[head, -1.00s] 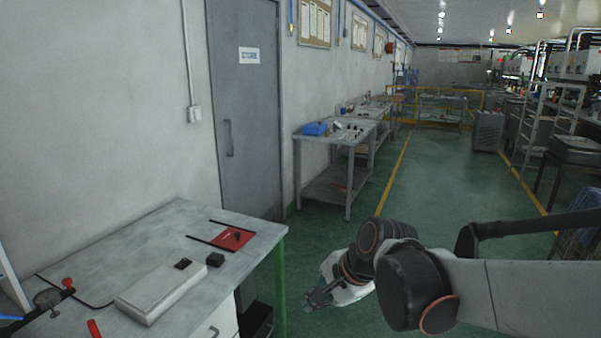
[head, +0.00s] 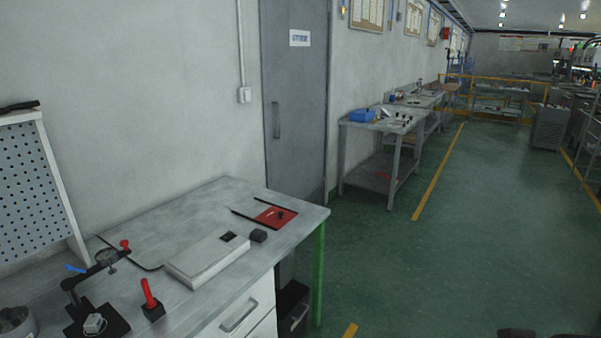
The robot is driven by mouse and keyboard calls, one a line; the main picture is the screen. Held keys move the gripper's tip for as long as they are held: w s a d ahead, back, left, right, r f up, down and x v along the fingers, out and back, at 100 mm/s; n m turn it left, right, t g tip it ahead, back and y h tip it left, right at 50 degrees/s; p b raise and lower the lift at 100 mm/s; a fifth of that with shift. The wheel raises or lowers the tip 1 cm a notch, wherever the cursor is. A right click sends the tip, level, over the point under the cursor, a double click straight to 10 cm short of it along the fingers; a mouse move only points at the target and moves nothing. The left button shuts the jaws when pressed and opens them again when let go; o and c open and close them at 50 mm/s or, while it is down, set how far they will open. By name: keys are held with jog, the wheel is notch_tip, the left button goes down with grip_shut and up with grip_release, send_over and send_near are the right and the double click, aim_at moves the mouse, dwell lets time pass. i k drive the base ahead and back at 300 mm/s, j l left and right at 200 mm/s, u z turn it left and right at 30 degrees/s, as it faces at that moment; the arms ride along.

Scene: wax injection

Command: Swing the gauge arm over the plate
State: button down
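The gauge stand is at the lower left of the head view. Its black gauge arm (head: 92,270) runs from a post at its left toward the upper right, with a round dial (head: 107,257), a red knob (head: 124,244) at the far end and a blue lever (head: 75,268). The black plate (head: 114,322) lies at the foot of the stand, cut by the lower edge. A small light-grey part (head: 94,323) sits on it. The arm's end points away from the plate's front, toward the back of the bench. My gripper is not in view.
A pegboard (head: 32,190) stands at left. Green floor (head: 440,265) is open at right.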

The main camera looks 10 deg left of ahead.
aim_at(103, 262)
jog(key=u, duration=1.95)
